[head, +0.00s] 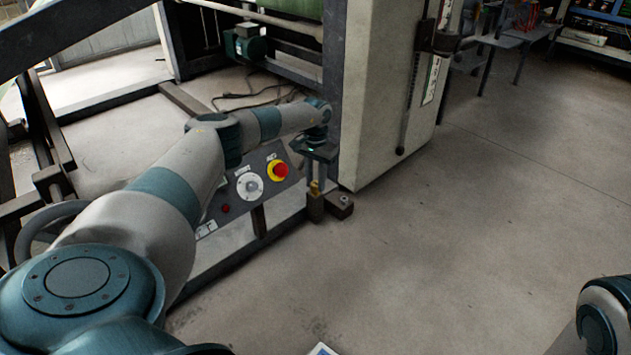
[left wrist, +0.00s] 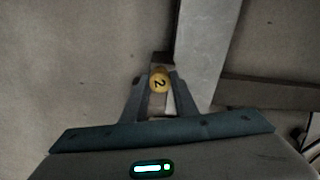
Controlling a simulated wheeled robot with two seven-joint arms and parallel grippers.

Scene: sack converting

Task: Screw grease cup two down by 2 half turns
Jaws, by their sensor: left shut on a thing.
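Grease cup two (left wrist: 159,80) is a small yellow brass cap with a black "2" on its top. It sits between the fingertips of my left gripper (left wrist: 160,88) in the left wrist view, and the fingers are shut on it. In the head view the left gripper (head: 316,180) points down at the cup (head: 315,188), which stands on a dark block (head: 315,207) by the machine's foot. The lower part of the cup is hidden by the fingers and is small in the head view. My right gripper is not in view.
A control panel with a red emergency button (head: 279,170) and a white dial (head: 249,187) is left of the gripper. A second dark block (head: 340,205) lies beside the cup's block. The tall grey machine column (head: 380,90) rises close behind. Open concrete floor (head: 480,230) lies to the right.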

